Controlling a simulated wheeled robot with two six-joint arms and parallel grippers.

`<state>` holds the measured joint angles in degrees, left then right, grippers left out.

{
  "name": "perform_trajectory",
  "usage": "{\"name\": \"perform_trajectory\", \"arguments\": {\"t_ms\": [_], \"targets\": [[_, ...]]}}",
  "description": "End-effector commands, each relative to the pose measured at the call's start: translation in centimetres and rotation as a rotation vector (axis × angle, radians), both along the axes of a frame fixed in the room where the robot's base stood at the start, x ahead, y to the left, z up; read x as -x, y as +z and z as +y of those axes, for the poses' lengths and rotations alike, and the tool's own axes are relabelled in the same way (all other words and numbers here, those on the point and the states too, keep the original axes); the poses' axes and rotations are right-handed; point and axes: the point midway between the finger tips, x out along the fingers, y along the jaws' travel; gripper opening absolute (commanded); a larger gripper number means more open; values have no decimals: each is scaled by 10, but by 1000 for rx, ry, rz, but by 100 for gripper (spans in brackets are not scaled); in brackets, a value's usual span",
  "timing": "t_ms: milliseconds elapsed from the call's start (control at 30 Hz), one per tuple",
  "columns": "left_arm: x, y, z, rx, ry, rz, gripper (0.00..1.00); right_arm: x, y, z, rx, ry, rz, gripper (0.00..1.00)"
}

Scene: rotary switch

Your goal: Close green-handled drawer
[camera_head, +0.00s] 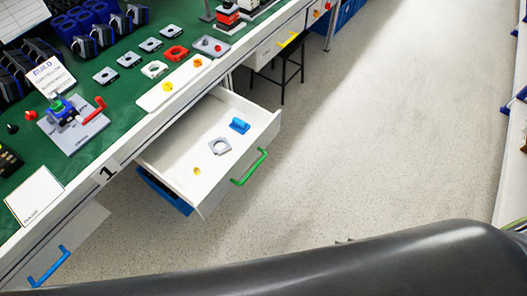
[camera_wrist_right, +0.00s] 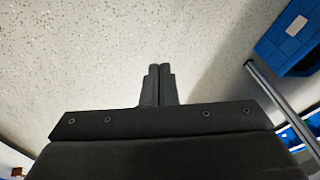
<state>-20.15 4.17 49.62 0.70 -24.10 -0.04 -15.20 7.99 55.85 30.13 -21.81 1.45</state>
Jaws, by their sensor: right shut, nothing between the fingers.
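The white drawer (camera_head: 181,161) with the green handle (camera_head: 249,167) stands pulled out from under the green-topped workbench in the head view. Inside it lie a grey ring-shaped part (camera_head: 220,146), a blue part (camera_head: 239,125) and a small yellow part (camera_head: 197,171). My right gripper (camera_wrist_right: 158,68) shows in the right wrist view, shut and empty over the speckled floor. The drawer is not in that view. A dark arm link of mine crosses the bottom of the head view. My left gripper is not in view.
A blue-handled drawer (camera_head: 48,266) is at lower left, and a yellow-handled drawer (camera_head: 287,40) farther along the bench. A dark stool (camera_head: 290,70) stands beyond the open drawer. The floor (camera_head: 370,120) to its right is clear. The wrist view shows a blue bin (camera_wrist_right: 290,40).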

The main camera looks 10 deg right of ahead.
Motion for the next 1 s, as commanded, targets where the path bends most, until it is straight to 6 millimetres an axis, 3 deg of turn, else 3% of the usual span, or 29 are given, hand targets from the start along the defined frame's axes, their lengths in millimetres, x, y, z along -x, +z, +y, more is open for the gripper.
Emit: {"name": "perform_trajectory", "arguments": {"t_ms": [33, 167, 300, 433, 600, 700, 833, 1000], "targets": [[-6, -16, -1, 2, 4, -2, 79, -29, -3, 2, -58, -45, -58, 0], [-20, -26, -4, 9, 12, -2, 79, -95, 27, 17, -248, -142, -194, 0], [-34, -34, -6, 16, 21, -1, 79, -155, 75, 40, -487, -189, -335, 0], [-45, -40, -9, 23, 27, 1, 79, -194, 134, 66, -731, -177, -452, 0], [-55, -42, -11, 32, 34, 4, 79, -213, 212, 96, -1013, -100, -553, 0], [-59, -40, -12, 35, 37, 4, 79, -214, 246, 108, -1128, -53, -585, 0], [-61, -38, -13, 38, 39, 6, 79, -211, 270, 116, -1205, -18, -601, 0], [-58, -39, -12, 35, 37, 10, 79, -219, 277, 125, -1224, -14, -605, 0]]}}
